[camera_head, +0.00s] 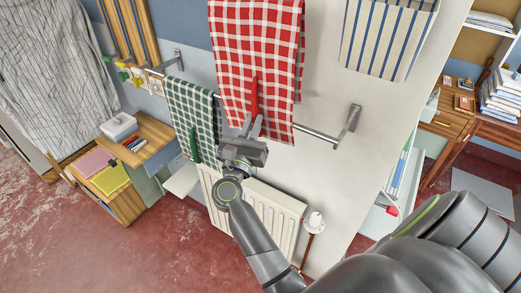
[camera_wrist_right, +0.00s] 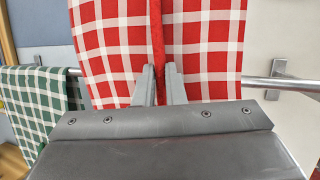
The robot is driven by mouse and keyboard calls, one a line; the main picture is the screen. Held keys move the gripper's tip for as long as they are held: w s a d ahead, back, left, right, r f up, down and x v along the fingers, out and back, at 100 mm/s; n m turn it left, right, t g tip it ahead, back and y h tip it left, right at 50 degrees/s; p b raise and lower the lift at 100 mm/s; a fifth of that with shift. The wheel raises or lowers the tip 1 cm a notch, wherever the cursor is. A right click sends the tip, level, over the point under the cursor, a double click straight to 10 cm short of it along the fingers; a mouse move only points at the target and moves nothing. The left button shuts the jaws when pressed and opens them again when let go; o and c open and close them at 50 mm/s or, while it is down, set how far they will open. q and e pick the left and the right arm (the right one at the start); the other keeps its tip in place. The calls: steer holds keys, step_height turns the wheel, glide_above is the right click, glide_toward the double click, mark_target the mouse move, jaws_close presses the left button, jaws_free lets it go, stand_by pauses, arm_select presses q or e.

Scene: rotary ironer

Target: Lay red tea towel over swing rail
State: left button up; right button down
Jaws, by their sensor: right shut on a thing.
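The red tea towel (camera_head: 235,50), red and white checked, hangs almost flat in front of the wall, its top cut off by the picture edge. A red upright strip (camera_head: 254,97) stands out from its front. My right gripper (camera_head: 252,127) is at the lower part of the towel, shut on this strip; the wrist view shows the strip (camera_wrist_right: 157,40) between the fingers (camera_wrist_right: 158,85). A metal rail (camera_head: 315,134) on a wall bracket runs behind the towel's lower part. Whether this is the swing rail I cannot tell. My left gripper is out of view.
A green checked towel (camera_head: 190,105) hangs over the rail to the left. A striped cloth (camera_head: 385,35) hangs at upper right. A white radiator (camera_head: 275,215) is below. A wooden stand (camera_head: 150,130) is left; shelves (camera_head: 455,105) are right.

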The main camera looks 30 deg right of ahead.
mark_target(257, 82)
step_height(257, 82, up, 8)
steer(key=shift+d+r, duration=0.35)
steer(key=shift+r, duration=0.25)
steer(key=shift+a, duration=0.25)
